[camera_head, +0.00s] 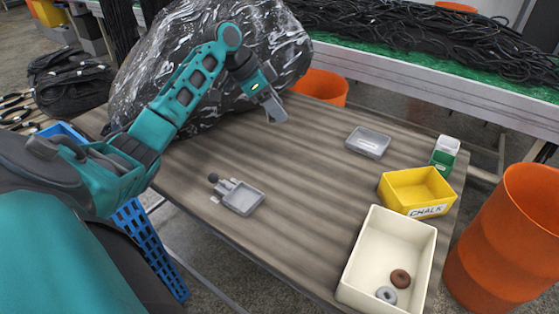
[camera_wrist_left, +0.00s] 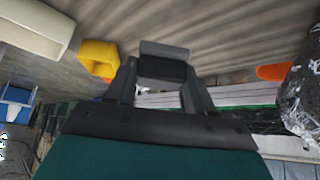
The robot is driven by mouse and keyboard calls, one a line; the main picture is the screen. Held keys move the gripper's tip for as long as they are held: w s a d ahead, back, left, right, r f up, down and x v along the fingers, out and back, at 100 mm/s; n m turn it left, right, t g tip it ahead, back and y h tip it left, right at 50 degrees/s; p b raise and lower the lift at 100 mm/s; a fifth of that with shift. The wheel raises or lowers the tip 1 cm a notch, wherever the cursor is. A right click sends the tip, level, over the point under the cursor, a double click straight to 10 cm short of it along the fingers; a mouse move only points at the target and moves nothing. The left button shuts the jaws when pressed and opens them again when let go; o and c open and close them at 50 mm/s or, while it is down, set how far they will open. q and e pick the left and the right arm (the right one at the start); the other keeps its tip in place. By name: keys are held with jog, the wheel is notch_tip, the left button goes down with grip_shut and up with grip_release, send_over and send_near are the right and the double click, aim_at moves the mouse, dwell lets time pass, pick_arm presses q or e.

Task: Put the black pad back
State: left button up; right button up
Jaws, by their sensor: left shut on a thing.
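My left gripper (camera_head: 276,112) hangs over the back of the table, at the end of the teal arm. In the left wrist view its fingers (camera_wrist_left: 160,82) are shut on the black pad (camera_wrist_left: 160,69). A lighter grey band lies along the pad's upper edge there; I cannot tell whether it belongs to the pad. In the head view the pad is hard to tell from the fingers. A shallow grey tray (camera_head: 241,199) lies at the front left, with small grey parts and a dark knob at its corner. Another grey tray (camera_head: 368,143) lies at the back right.
A yellow chalk bin (camera_head: 404,203), a green and white box (camera_head: 444,154) and a cream bin (camera_head: 428,246) with two rings stand along the right. A large black wrapped bundle (camera_head: 170,60) stands behind my left arm. The table's middle is clear.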

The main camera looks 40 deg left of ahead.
pick_arm(q)
jog(key=b, duration=0.2)
send_over(283, 170)
jog(key=s+a, duration=0.1)
jog(key=s, duration=0.1)
jog(key=f, duration=1.2)
jog(key=shift+w+a+f, duration=0.2)
jog(key=shift+w+f, duration=0.05)
jog(key=shift+f, duration=0.45)
notch_tip(283, 170, down, 4)
jog(key=shift+r, duration=0.25)
jog(key=shift+f, duration=0.25)
pick_arm(e)
jog(key=shift+w+a+f, duration=0.3)
jog(key=shift+a+f, duration=0.25)
pick_arm(q)
jog(key=shift+f+b, duration=0.15)
jog(key=shift+b, duration=0.2)
jog(key=o, duration=1)
